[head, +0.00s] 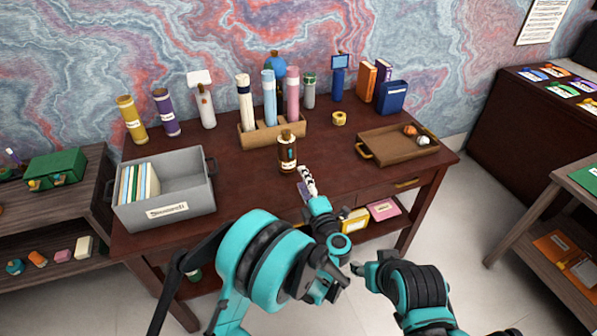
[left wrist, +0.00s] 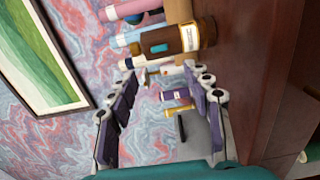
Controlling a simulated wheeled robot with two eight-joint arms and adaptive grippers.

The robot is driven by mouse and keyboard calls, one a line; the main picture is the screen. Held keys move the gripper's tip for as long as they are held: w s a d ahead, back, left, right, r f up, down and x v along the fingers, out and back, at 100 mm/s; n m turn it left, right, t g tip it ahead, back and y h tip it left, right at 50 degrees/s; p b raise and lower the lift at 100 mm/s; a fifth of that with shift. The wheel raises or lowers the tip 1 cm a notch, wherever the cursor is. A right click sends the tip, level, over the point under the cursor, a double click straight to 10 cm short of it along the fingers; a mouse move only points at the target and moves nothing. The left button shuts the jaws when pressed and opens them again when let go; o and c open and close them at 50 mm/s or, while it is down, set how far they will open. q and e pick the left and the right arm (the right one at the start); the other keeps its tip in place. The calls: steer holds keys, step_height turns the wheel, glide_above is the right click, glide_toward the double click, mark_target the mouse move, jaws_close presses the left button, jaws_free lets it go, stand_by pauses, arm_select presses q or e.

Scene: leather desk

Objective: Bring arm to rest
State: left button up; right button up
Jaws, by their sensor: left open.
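My left gripper (head: 307,180) is over the front middle of the dark red desk (head: 240,185), just in front of and to the right of a brown bottle (head: 287,158). In the left wrist view, my left gripper (left wrist: 160,72) has its two purple-padded fingers spread wide with nothing between them. The bottle also shows there (left wrist: 172,40), beyond the fingertips and apart from them. It stands upright on the desk with a dark cap and a blue-green mark. My right arm shows at the lower right of the head view, but I cannot make out its gripper.
A grey bin (head: 185,190) with upright folders is at left. A wooden rack (head: 262,138) holds several tubes behind the bottle. A brown tray (head: 385,152) with small items is at right, near a yellow tape roll (head: 339,118).

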arm_select(q)
steer(key=shift+s+d, duration=0.15)
steer(key=shift+s, duration=0.3)
